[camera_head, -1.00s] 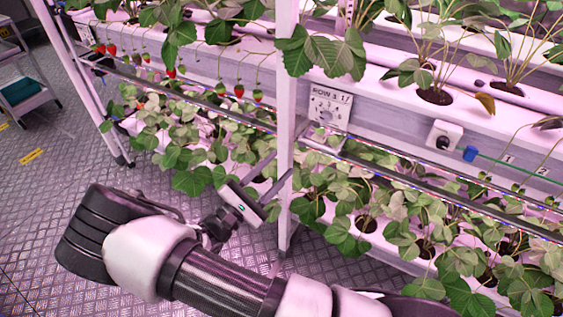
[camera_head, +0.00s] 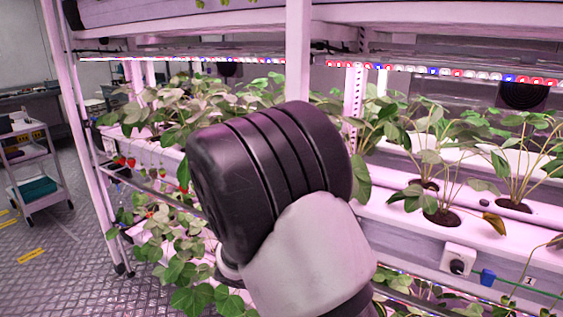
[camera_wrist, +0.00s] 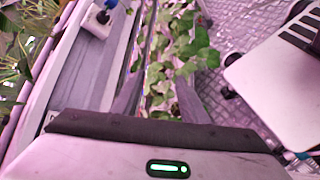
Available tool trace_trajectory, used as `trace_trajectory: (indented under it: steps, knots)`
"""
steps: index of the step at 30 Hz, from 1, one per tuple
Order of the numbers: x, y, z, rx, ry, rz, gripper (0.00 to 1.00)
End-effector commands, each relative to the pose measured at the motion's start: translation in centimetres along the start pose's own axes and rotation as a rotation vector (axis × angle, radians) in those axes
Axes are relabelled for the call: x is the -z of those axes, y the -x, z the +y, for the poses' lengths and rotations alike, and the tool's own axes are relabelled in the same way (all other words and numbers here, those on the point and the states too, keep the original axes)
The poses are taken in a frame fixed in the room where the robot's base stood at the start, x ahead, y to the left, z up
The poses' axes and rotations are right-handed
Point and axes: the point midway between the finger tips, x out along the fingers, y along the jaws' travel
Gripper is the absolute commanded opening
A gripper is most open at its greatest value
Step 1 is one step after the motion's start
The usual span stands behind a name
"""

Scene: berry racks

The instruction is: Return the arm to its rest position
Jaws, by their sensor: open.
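My arm (camera_head: 300,200) is raised and bent in the middle of the head view, in front of the racks. My gripper is hidden behind it there. In the wrist view my gripper (camera_wrist: 158,98) shows with its two grey fingers apart, and nothing is held between them. Green leaves (camera_wrist: 178,50) show beyond the fingers, and I cannot tell how far away they are.
The rack's white upright (camera_head: 298,55) stands just behind my arm. Strawberry plants (camera_head: 440,150) grow in the white gutter (camera_head: 480,235) at right. Red berries (camera_head: 125,161) hang at left. A cart (camera_head: 35,170) stands far left, with open floor (camera_head: 75,255) before it.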

Motion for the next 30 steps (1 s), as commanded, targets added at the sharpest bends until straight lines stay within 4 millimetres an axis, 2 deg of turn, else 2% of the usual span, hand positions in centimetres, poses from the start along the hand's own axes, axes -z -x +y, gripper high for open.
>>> trace_trajectory:
  steps: [1,6,13,18,30]
  knots:
    - [-1.7,-0.1,0.4,0.112,-0.052,0.029,0.4]
    - [-6.2,0.6,0.5,0.421,-0.208,0.146,0.4]
    - [-11.5,3.2,1.3,0.716,-0.46,0.374,0.4]
    - [-14.3,5.1,2.1,0.819,-0.626,0.531,0.4]
    - [-18.3,7.9,3.6,0.859,-0.892,0.78,0.4]
